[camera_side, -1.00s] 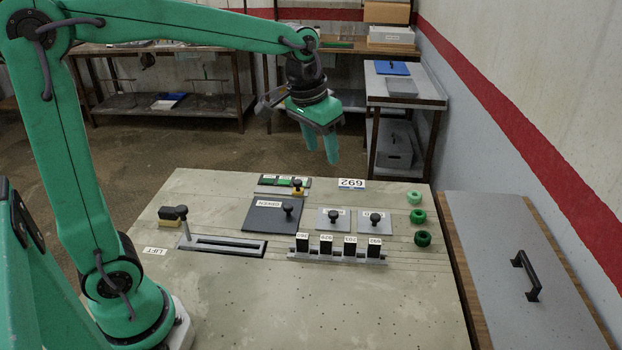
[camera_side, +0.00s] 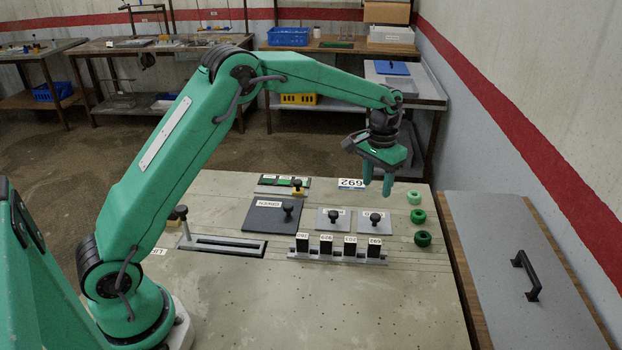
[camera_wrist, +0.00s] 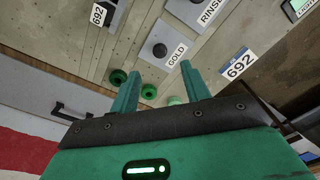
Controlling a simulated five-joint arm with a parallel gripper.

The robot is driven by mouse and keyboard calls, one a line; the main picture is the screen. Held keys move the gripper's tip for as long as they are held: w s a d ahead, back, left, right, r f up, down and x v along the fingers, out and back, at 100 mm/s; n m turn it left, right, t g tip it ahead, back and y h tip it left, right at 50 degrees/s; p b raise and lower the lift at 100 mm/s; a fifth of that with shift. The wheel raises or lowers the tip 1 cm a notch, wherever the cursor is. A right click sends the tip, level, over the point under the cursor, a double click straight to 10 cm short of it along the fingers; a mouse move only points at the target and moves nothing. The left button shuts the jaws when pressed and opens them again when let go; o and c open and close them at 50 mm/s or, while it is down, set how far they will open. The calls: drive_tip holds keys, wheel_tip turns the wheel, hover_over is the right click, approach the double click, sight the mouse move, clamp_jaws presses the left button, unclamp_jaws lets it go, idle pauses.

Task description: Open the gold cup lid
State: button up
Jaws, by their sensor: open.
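The gold cup lid (camera_wrist: 154,36) is a light grey square plate with a round black knob (camera_wrist: 160,50) and a "GOLD" label (camera_wrist: 177,54) in the wrist view. In the side view it appears to be the right-hand small plate (camera_side: 368,228), lying flat on the board with its knob upright. My gripper (camera_side: 378,187) is open and empty, fingers pointing down, above the board's far right part. In the side view its fingertips show just above the lid's knob in the picture, apart from it. In the wrist view the fingertips (camera_wrist: 160,70) lie just below the lid's label.
A similar "RINSE" plate (camera_wrist: 202,14) and a dark "GREEN" plate (camera_side: 262,218) with knobs sit beside it. Several black blocks stand in a rail (camera_side: 337,258) in front. Green rings (camera_side: 418,216) lie to the right. A "692" label (camera_side: 352,184) is behind. The board's front is clear.

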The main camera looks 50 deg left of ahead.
sight(376, 215)
drive_tip(key=shift+w+d+f, duration=0.1)
drive_tip(key=shift+w+f, duration=0.15)
drive_tip(key=shift+f, duration=0.25)
drive_tip(key=shift+w+f, duration=0.25)
drive_tip(key=shift+f, duration=0.2)
drive_tip(key=shift+f, duration=0.15)
drive_tip(key=shift+f, duration=3.8)
clamp_jaws()
